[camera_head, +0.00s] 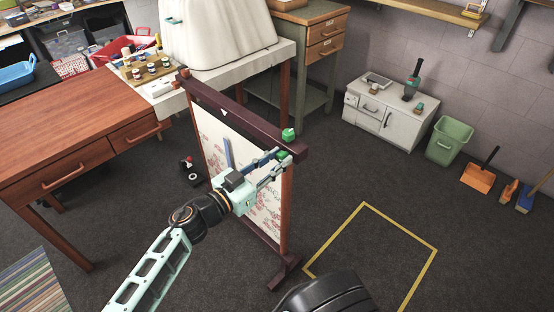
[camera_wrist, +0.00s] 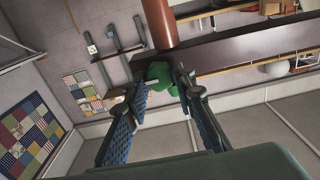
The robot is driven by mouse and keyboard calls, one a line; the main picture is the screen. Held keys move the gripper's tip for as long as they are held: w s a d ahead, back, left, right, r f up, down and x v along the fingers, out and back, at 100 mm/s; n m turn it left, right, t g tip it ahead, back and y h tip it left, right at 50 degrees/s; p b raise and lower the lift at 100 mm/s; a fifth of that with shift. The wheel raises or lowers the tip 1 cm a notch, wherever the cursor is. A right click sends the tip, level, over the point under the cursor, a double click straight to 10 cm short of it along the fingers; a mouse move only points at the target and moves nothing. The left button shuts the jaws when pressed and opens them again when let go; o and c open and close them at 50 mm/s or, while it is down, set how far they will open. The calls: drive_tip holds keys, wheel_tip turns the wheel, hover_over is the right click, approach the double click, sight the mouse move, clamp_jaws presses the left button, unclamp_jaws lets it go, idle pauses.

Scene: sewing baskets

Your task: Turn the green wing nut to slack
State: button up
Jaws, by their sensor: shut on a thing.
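A standing wooden frame (camera_head: 236,112) with dark red bars holds a pale flowered cloth (camera_head: 245,175). The green wing nut (camera_head: 281,155) is on the near face of its top bar, close to the right end. My gripper (camera_head: 279,160) reaches it from the front and is shut on it. In the wrist view the green wing nut (camera_wrist: 160,75) lies between the two fingertips of my gripper (camera_wrist: 161,86), against the dark bar (camera_wrist: 235,50). The fingers partly hide it. Its exact turn angle cannot be told.
Another green piece (camera_head: 288,134) sits on top of the bar's right end. A wooden desk (camera_head: 75,140) stands left, and a table with a white-draped form (camera_head: 225,35) stands behind. A green bin (camera_head: 448,140) and white cabinet (camera_head: 390,112) are right. Floor inside the yellow outline (camera_head: 404,228) looks clear.

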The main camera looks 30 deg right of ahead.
clamp_jaws()
